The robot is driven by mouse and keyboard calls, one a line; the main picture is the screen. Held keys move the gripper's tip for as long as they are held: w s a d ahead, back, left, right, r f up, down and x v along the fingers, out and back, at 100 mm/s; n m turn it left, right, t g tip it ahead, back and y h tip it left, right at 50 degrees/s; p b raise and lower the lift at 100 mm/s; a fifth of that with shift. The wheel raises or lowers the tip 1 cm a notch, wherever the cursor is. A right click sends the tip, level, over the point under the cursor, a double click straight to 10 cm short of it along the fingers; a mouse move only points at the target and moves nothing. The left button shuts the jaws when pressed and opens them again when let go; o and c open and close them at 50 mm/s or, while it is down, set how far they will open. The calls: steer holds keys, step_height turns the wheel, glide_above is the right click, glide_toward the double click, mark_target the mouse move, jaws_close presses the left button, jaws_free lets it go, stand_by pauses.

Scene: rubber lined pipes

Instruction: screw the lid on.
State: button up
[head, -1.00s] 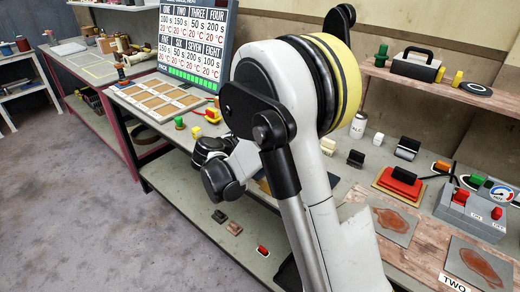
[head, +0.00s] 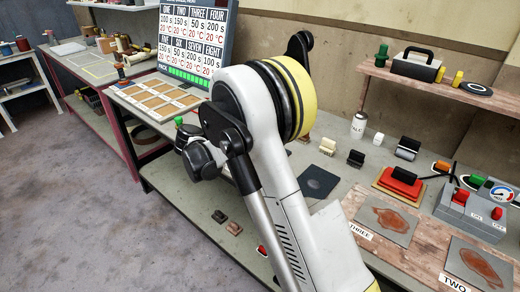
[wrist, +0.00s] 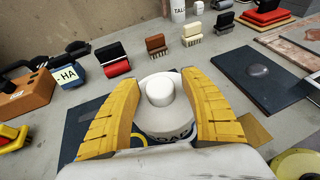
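A white round container (wrist: 165,120) with a narrower white cylindrical top (wrist: 160,90) stands between the yellow fingers of my gripper (wrist: 162,95) in the wrist view. Dark letters, partly cut off and reading like "OAP", show on its near side. The fingers lie along both sides of it with no clear gap, so my gripper looks shut on it. I cannot tell whether the top is a separate lid or how far it is screwed on. In the head view my arm hides the gripper and this container.
A white talc bottle (head: 358,125) and a small white piece (head: 378,139) stand at the back of the bench. A dark square plate (wrist: 260,75) lies right. A red-topped block (head: 401,183) stands farther right.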

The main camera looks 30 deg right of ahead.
steer(key=n+t+y, duration=0.1)
steer(key=n+t, duration=0.2)
steer(key=n+t+y, duration=0.1)
steer(key=n+t, duration=0.2)
steer(key=shift+s+d+t, duration=0.15)
steer(key=shift+s+t, duration=0.05)
steer(key=shift+t, duration=0.1)
steer(key=n+t+y, duration=0.3)
steer(key=shift+n+y, duration=0.4)
steer(key=shift+w+n+t+y, duration=0.2)
steer(key=shift+n+t+y, duration=0.6)
steer(key=shift+n+y, duration=0.25)
steer(key=shift+a, duration=0.2)
jaws_close()
